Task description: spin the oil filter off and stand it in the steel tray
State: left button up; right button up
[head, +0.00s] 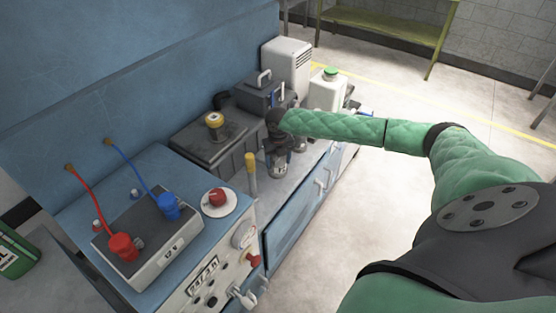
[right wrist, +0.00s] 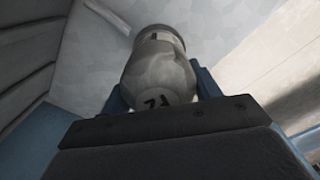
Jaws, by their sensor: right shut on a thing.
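My right gripper (head: 279,165) points down over the bench, on the near side of a dark block. In the right wrist view, its fingers are shut on a grey rounded canister with dark markings (right wrist: 160,75), which I take to be the oil filter. The canister's far end points away from the gripper. In the head view the arm and gripper largely hide it. I cannot tell whether it is still joined to anything. I cannot make out the steel tray in either view. My left gripper is not in view.
Behind are a dark handled case (head: 262,92), a white jug with a green cap (head: 327,90) and a pale vented box (head: 289,62). A blue console (head: 150,175) with red and blue clamps is nearer.

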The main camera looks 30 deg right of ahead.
jog(key=shift+s+f, duration=0.1)
jog(key=shift+f, duration=0.05)
jog(key=n, duration=0.5)
jog(key=shift+d+f, duration=0.1)
jog(key=shift+d, duration=0.05)
jog(key=shift+s, duration=0.1)
jog(key=o, duration=1.2)
jog(key=shift+o, duration=0.3)
jog(key=shift+p, duration=0.3)
jog(key=shift+r, duration=0.2)
